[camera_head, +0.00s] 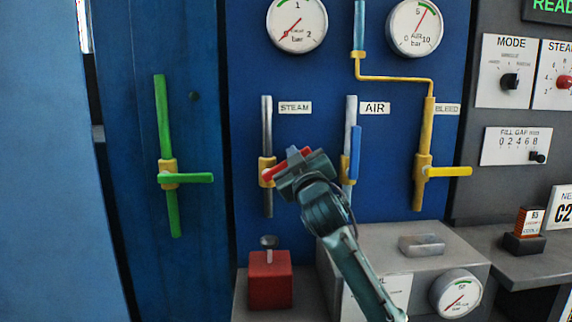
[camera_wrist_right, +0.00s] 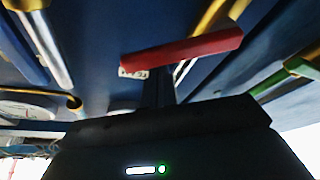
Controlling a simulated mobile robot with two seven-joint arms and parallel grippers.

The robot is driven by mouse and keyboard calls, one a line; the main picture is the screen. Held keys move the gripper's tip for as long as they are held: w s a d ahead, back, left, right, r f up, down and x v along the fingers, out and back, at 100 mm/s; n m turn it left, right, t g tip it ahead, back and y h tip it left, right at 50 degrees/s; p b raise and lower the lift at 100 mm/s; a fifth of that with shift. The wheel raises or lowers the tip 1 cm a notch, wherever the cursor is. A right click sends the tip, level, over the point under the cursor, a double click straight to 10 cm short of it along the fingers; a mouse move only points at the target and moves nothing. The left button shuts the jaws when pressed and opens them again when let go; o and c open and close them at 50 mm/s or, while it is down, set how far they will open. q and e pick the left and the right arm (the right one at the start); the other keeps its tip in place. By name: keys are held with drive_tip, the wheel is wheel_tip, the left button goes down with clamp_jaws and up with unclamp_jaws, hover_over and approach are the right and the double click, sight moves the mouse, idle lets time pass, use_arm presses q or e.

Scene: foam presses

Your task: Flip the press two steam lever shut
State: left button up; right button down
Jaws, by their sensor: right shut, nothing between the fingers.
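The red steam lever (camera_head: 277,172) sits on a brass valve body (camera_head: 266,165) on the steel pipe beside the STEAM label. It sticks out to the right across the pipe, tilted slightly upward. My right gripper (camera_head: 293,162) is at the lever, shut and empty, and hides part of it. In the right wrist view the red lever (camera_wrist_right: 190,48) lies across just beyond the dark fingers (camera_wrist_right: 160,95); whether they touch it I cannot tell. My left gripper is not in view.
A yellow BLEED lever (camera_head: 449,171) and a green lever (camera_head: 190,178) stick out to the right. Below are a red block (camera_head: 270,279) and a grey box (camera_head: 455,255) with a gauge.

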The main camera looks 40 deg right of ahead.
use_arm(q)
drive_tip(key=b, duration=0.1)
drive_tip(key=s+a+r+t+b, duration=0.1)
drive_tip(key=b, duration=0.1)
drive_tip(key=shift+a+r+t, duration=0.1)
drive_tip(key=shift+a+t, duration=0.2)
use_arm(e)
drive_tip(key=f+m+h, duration=0.1)
drive_tip(key=m, duration=0.1)
drive_tip(key=d+f+m+h, duration=0.1)
drive_tip(key=m, duration=0.1)
drive_tip(key=s+f+m+g+h, duration=0.1)
drive_tip(key=m, duration=0.2)
drive_tip(key=shift+d+f, duration=0.35)
drive_tip(key=shift+f, duration=0.05)
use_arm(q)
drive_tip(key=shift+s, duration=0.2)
use_arm(e)
drive_tip(key=shift+f, duration=0.1)
